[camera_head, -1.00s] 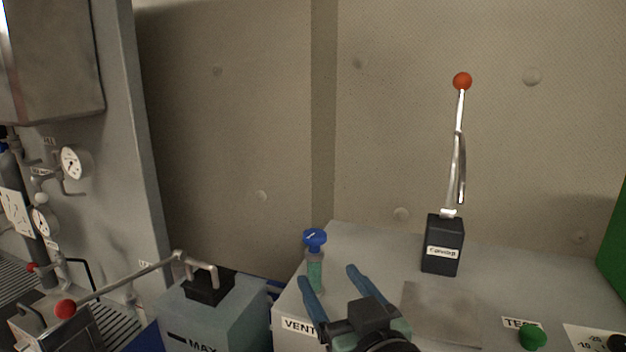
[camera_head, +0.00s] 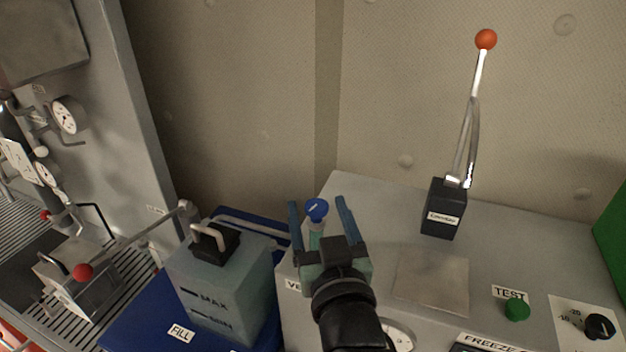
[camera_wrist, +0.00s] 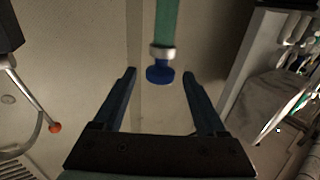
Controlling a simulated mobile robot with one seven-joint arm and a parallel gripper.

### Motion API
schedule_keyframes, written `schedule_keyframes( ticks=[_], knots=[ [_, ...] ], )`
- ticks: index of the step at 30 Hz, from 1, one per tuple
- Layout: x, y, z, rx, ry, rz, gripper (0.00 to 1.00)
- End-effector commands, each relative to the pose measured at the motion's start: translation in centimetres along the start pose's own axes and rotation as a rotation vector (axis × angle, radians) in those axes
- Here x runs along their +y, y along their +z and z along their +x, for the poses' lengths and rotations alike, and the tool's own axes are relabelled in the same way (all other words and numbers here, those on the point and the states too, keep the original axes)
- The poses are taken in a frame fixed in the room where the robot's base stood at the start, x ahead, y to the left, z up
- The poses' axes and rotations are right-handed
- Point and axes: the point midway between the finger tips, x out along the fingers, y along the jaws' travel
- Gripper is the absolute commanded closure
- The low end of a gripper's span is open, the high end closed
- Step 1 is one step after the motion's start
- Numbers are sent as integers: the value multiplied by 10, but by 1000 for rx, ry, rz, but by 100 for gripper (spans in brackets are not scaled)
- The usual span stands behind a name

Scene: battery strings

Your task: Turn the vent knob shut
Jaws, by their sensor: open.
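The blue vent knob (camera_head: 317,209) tops a short green stem at the left end of the grey bench unit. A label beginning "VE" (camera_head: 292,285) is on the unit's front, partly hidden by my arm. My gripper (camera_head: 320,208) is open, and in the head view its two blue fingers stand on either side of the knob. In the wrist view the knob (camera_wrist: 160,75) appears beyond the open fingers (camera_wrist: 160,78), between their tips. I see no contact.
A tank marked MAX (camera_head: 222,290) stands left in a blue tray (camera_head: 135,325). A lever with a red ball (camera_head: 486,39) rises from a black box (camera_head: 443,208) to the right. A green TEST button (camera_head: 517,309) is at the front right.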

Motion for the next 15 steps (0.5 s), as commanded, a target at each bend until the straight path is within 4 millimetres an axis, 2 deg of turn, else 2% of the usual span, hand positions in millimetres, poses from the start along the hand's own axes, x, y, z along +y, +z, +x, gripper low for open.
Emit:
schedule_keyframes(
  ticks=[1, 6, 15],
  knots=[
    [0, -4, 10, 0, -1, 0, 26],
    [0, -3, 33, 0, -2, 0, 26],
    [0, 0, 49, -1, -1, 0, 26]
  ],
)
